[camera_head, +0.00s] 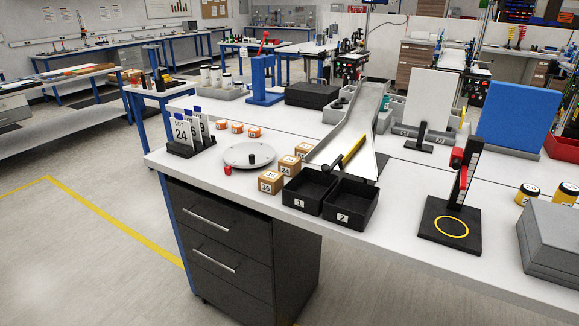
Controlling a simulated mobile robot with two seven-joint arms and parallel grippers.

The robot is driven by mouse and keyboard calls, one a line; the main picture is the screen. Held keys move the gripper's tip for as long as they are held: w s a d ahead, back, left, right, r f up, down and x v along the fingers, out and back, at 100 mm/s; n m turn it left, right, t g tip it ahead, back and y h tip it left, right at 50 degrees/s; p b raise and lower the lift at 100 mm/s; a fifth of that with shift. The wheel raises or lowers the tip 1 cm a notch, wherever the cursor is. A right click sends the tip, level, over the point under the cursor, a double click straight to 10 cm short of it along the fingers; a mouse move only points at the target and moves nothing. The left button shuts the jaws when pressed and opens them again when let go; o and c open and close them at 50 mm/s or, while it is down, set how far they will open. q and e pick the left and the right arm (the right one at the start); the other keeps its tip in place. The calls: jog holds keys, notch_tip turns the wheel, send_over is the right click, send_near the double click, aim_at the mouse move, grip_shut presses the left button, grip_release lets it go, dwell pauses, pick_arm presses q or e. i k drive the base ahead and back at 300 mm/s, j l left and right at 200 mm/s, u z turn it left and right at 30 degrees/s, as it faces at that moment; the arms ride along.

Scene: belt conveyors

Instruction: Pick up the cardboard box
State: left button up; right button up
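Three small brown cardboard boxes with white number labels stand in a slanting row on the white workbench. The nearest box (270,181) is left of the black bins, the middle box (289,166) is just behind it, and the farthest box (303,151) is beside the grey chute. All of them look upright and closed. Neither of my grippers is in view, so nothing shows them near the boxes.
Black bins marked 1 (306,207) and 2 (342,220) stand right of the boxes. A grey round plate (250,161) lies to their left. A metal chute (341,133) rises behind. A red-and-black fixture (450,225) stands right. The bench's front edge is close to the nearest box.

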aim_at(291, 165)
jog(key=i+j, duration=0.25)
jog(key=i+j+z, duration=0.1)
jog(key=j, duration=0.35)
jog(key=i+j+z, duration=0.1)
jog(key=i+j, duration=0.4)
jog(key=j, duration=0.3)
